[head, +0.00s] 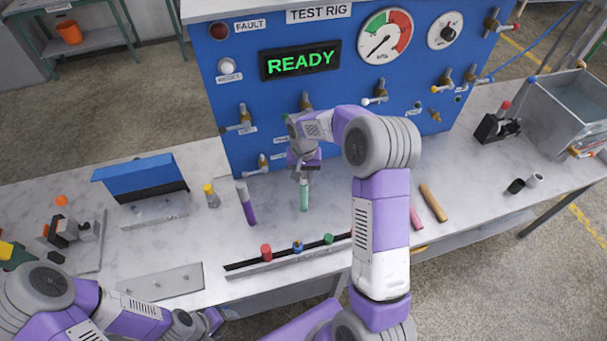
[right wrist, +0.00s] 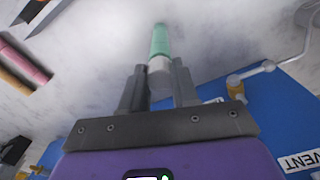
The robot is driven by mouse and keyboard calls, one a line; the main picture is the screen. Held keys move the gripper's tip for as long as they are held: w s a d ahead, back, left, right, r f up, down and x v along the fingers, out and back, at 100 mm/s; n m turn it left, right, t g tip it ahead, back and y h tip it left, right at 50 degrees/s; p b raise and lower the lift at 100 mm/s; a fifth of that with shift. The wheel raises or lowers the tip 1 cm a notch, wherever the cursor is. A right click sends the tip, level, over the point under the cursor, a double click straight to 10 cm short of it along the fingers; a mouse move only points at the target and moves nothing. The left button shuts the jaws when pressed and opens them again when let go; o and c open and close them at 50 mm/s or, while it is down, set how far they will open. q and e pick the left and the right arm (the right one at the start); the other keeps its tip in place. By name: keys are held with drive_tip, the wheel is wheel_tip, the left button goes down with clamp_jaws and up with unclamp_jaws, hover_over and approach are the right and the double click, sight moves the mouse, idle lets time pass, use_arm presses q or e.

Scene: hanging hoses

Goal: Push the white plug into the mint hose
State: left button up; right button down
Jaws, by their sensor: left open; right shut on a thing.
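The mint hose (head: 304,196) is a short upright tube in front of the blue panel, directly below my right gripper (head: 303,173). In the right wrist view, my right gripper (right wrist: 159,88) is shut on the white plug (right wrist: 159,70), a short white cylinder between its fingers. The mint hose (right wrist: 160,40) is in line with the plug and meets its end there. How deep the plug sits in the hose cannot be told. My left gripper (head: 205,322) is open, low at the left front, away from the hose.
A purple tube (head: 246,203) and a yellow-capped piece (head: 211,195) stand left of the hose. A rail with coloured caps (head: 290,255) lies in front. The blue test rig (head: 240,90) with valves rises behind. A metal bin (head: 570,105) is at the right.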

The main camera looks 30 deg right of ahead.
sight(303, 176)
drive_tip(key=shift+f, duration=0.4)
drive_tip(key=c, duration=0.8)
unclamp_jaws()
drive_tip(key=shift+r, duration=0.1)
wheel_tip(303, 176, up, 8)
drive_tip(key=shift+f, duration=0.2)
